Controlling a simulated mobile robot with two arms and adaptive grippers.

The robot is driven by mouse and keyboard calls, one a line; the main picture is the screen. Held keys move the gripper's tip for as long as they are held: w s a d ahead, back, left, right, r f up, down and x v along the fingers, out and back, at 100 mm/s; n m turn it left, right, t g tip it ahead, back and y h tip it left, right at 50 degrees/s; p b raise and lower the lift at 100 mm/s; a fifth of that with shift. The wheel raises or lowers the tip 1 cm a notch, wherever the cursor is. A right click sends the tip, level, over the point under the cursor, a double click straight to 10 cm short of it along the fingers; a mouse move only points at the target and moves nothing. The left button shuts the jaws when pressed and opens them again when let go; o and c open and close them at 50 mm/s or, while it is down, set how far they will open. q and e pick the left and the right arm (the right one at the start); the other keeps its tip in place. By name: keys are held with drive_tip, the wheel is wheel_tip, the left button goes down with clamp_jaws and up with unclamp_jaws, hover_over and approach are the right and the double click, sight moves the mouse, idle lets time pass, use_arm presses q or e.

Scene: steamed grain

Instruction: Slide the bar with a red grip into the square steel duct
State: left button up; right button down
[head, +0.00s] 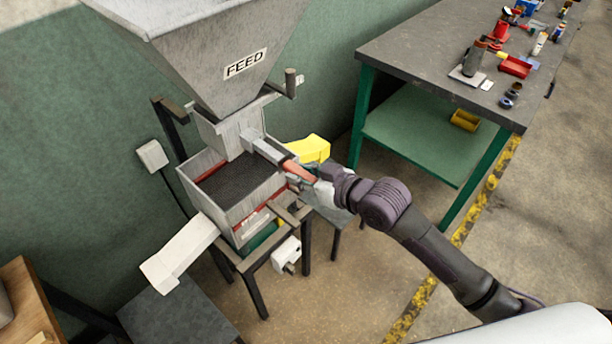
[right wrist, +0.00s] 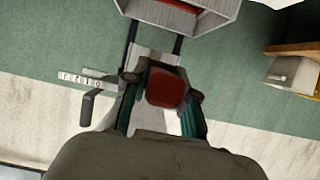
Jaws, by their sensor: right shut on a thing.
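The square steel duct (head: 222,132) hangs upright under the grey hopper in the head view. The bar is a flat grey strip (head: 264,148) with a red grip (head: 298,171). Its grey end reaches up and left to the duct's right side; I cannot tell whether the tip is inside the duct. My right gripper (head: 306,176) is shut on the red grip, coming from the right. In the right wrist view, the red grip's end (right wrist: 166,88) shows between the dark fingers, which hide most of the bar. My left gripper is not in view.
The grey hopper (head: 240,65) with a FEED label overhangs the duct. An open box (head: 252,205) of dark grains stands below, with a pale chute (head: 180,250) at its left. A yellow part (head: 309,148) is close behind my gripper. A workbench (head: 430,62) with small items stands at the right.

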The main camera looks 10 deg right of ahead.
sight(278, 156)
drive_tip(key=shift+w+a+r, duration=0.1)
drive_tip(key=shift+w+a, duration=0.65)
drive_tip(key=shift+w, duration=0.25)
drive_tip(key=shift+w+a, duration=1)
drive_tip(key=shift+w, duration=0.3)
drive_tip(key=shift+w+a, duration=1)
drive_tip(key=shift+w, duration=0.25)
idle(1.3)
